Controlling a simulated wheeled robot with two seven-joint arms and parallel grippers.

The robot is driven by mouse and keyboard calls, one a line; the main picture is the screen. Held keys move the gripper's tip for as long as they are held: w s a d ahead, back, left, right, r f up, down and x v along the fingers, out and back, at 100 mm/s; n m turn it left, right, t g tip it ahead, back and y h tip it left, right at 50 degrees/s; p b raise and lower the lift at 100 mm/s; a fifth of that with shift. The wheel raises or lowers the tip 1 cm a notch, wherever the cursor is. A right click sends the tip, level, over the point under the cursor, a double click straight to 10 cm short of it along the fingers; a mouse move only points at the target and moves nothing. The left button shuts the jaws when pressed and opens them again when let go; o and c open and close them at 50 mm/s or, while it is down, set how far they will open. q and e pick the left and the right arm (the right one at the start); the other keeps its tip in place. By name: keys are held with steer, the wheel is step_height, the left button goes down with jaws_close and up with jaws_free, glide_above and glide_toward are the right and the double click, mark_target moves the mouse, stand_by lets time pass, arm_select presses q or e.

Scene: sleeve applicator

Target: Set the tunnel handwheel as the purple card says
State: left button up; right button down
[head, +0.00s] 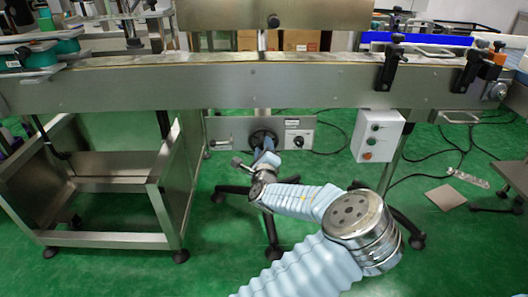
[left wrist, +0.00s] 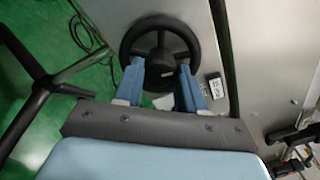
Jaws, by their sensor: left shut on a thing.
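The black handwheel (head: 262,137) sits on the grey panel under the conveyor. In the left wrist view the handwheel (left wrist: 126,42) shows its round rim, spokes and hub. My left gripper (head: 264,152) is at the wheel's lower side. In the left wrist view, the two blue fingers of my left gripper (left wrist: 160,66) reach over the lower rim, one on each side of the hub, and are shut on the wheel. The fingers hide part of the rim. I cannot make out a purple card. My right gripper is not in view.
A small label plate (left wrist: 216,87) is right of the wheel; its digits are too small to read surely. A black knob (head: 298,141) is on the same panel. A control box (head: 377,136) hangs right. The conveyor (head: 250,88) runs above. A steel frame (head: 110,190) stands left.

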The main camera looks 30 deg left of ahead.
arm_select(q)
steer(key=n+b, duration=0.3)
steer(key=n, duration=0.5)
steer(key=n+b, duration=0.4)
steer(key=n, duration=0.5)
steer(key=n+b, duration=0.4)
steer(key=n, duration=0.5)
steer(key=shift+f, duration=0.3)
steer(key=n+b, duration=0.6)
steer(key=n, duration=2.1)
steer(key=shift+r, duration=0.2)
